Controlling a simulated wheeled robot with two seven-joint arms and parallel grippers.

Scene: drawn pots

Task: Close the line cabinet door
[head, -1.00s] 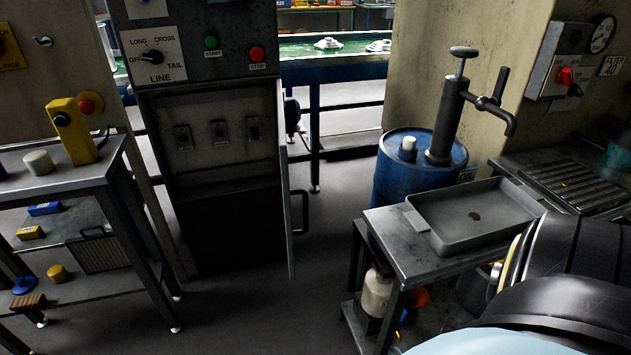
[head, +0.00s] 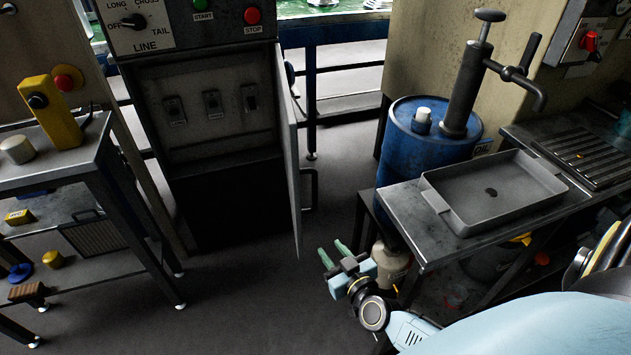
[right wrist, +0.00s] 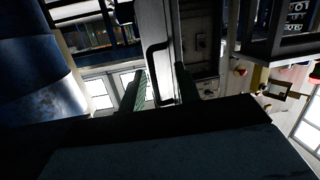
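The line cabinet (head: 160,85) stands at the back left, its interior with three switches exposed. Its door (head: 287,140) is open, hinged at the right and swung out towards me, seen almost edge-on. The door's dark handle (head: 312,188) is on its right-hand face. My right gripper (head: 334,253) is in front of and below the handle, apart from it, open and empty. In the right wrist view its green fingers (right wrist: 160,90) are spread, with the handle (right wrist: 152,65) showing beyond and between them. My left gripper is not in view.
A metal bench (head: 400,215) with a grey tray (head: 520,205) and a blue oil drum (head: 405,150) stand close right of the gripper. A shelf cart (head: 90,165) stands left. The floor (head: 250,295) before the cabinet is clear.

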